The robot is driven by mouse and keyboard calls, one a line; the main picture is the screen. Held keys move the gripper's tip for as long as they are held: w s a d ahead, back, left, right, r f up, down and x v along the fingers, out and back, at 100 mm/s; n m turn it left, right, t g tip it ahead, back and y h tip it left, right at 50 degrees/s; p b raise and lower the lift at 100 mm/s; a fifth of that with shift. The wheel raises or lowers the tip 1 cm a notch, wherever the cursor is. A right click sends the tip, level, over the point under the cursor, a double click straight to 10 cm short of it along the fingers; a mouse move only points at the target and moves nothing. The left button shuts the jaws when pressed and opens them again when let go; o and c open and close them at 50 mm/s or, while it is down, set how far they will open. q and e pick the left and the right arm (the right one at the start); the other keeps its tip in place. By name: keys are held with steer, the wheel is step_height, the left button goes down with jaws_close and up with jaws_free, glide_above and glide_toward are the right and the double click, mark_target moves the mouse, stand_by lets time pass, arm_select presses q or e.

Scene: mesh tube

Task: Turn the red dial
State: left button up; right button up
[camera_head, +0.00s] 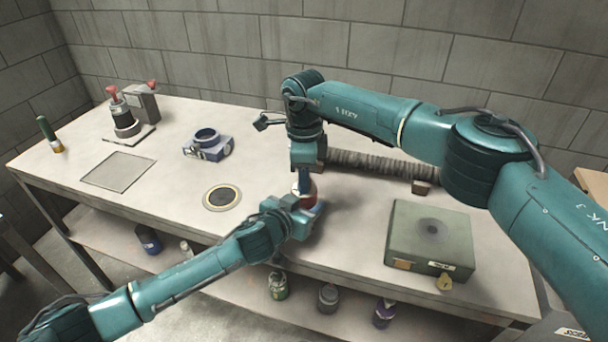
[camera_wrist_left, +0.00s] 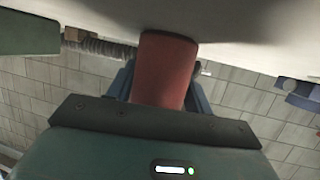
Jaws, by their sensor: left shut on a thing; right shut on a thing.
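A red cylindrical object (camera_head: 305,190) stands at the table's front middle, between my two grippers. Its smooth red side fills the middle of the left wrist view (camera_wrist_left: 165,70). My left gripper (camera_head: 306,208) reaches in low from the left and is shut around the object's side, a blue finger on either side of it. My right gripper (camera_head: 303,178) points down from above and is shut on its upper part. The right fingertips and the object's top are mostly hidden, so I cannot tell a separate dial from the body.
A ribbed grey tube (camera_head: 380,164) lies behind the grippers. A green box (camera_head: 430,238) with a padlock stands at right. A blue ringed fixture (camera_head: 207,146), a round inset (camera_head: 222,197) and a red-knobbed device (camera_head: 125,118) are at left. Cans sit on the lower shelf.

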arm_select(q)
steer(key=shift+f, duration=0.1)
arm_select(e)
steer(key=n, duration=0.4)
steer(key=shift+n, duration=0.3)
steer(key=n, duration=0.4)
steer(key=shift+n, duration=0.3)
steer(key=o, duration=1)
step_height(320, 180, up, 12)
stand_by(0.3)
arm_select(q)
steer(key=o, duration=1.1)
